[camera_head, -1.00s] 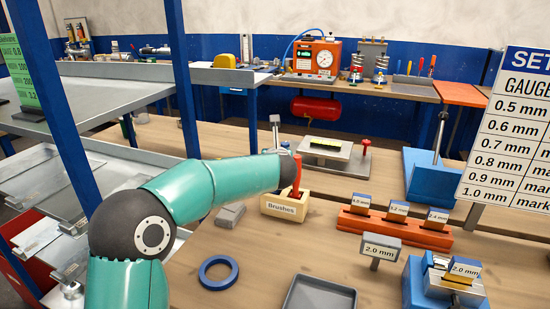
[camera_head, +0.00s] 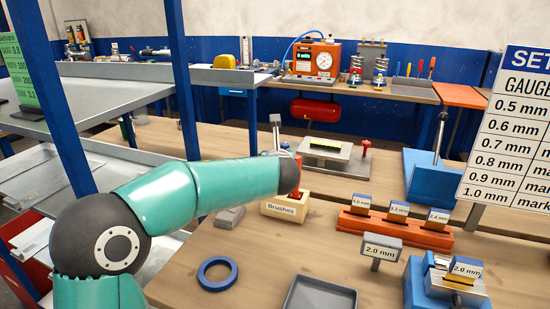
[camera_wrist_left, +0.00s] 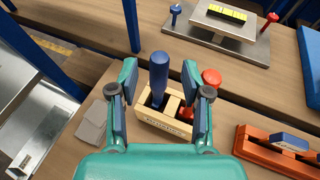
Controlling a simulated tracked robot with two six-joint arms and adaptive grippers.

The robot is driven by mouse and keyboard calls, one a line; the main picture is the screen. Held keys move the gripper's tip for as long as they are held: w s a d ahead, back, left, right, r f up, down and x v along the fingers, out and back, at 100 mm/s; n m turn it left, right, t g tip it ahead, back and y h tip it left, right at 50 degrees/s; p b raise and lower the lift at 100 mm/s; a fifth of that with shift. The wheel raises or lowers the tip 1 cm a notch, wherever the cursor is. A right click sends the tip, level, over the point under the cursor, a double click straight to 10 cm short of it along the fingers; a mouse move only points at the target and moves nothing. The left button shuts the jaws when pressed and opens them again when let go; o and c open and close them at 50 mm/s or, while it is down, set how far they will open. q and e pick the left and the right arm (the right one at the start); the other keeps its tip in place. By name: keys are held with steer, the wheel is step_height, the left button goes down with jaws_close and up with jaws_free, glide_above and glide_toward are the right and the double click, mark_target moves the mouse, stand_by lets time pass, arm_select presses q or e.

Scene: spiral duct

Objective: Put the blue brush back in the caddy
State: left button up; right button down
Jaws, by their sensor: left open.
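The wooden caddy (camera_head: 284,208), labelled "Brushes", stands on the bench; it also shows in the left wrist view (camera_wrist_left: 165,128). In that view the blue brush (camera_wrist_left: 158,78) stands nearly upright, its lower end at the caddy's left compartment. How deep it sits is hard to tell. A red brush (camera_wrist_left: 210,80) stands at the caddy's right side, partly behind a finger; its handle shows in the head view (camera_head: 297,176). My left gripper (camera_wrist_left: 159,72) is open, with one finger on each side of the blue handle. My own arm hides it in the head view.
A grey block (camera_head: 229,217) lies left of the caddy. A blue ring (camera_head: 217,273) and a grey tray (camera_head: 320,295) lie in front. An orange rack (camera_head: 394,228) with label cards stands to the right. A plate fixture (camera_head: 335,155) stands behind.

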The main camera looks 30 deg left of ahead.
arm_select(q)
steer(key=v, duration=0.7)
steer(key=shift+s+d+b, duration=0.2)
steer(key=shift+s+b, duration=0.1)
